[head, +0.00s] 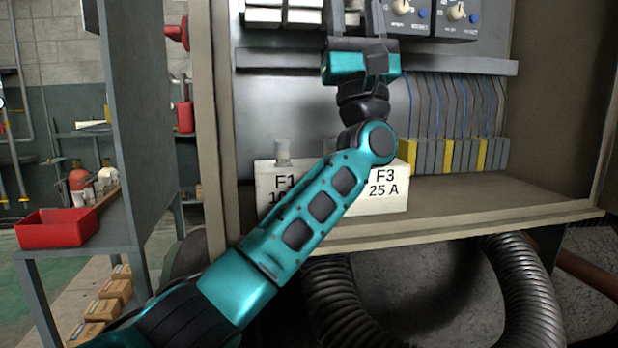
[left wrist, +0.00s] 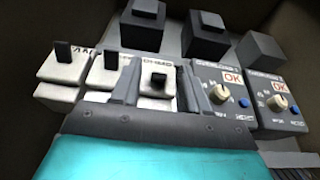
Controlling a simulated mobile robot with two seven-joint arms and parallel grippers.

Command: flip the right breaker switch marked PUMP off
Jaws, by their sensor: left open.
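Three white breakers stand in a row in the left wrist view, each with a black toggle. The right breaker (left wrist: 157,98) carries lettering too blurred to read surely; its toggle (left wrist: 158,79) looks more end-on than those of the middle breaker (left wrist: 104,74) and left breaker (left wrist: 66,68). My left gripper (head: 355,18) is open at the panel's top, and its fingers (left wrist: 158,86) lie on either side of the right breaker's front. Contact with the toggle cannot be told. In the head view the breakers' toggles are out of frame. My right gripper is not in view.
Two dark controller boxes with knobs and OK labels (left wrist: 224,92) stand just right of the breakers. Below are a metal rail (head: 455,62), coloured terminal blocks (head: 455,155) and white fuse blocks (head: 388,192), partly behind my arm. A red tray (head: 58,232) sits at left.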

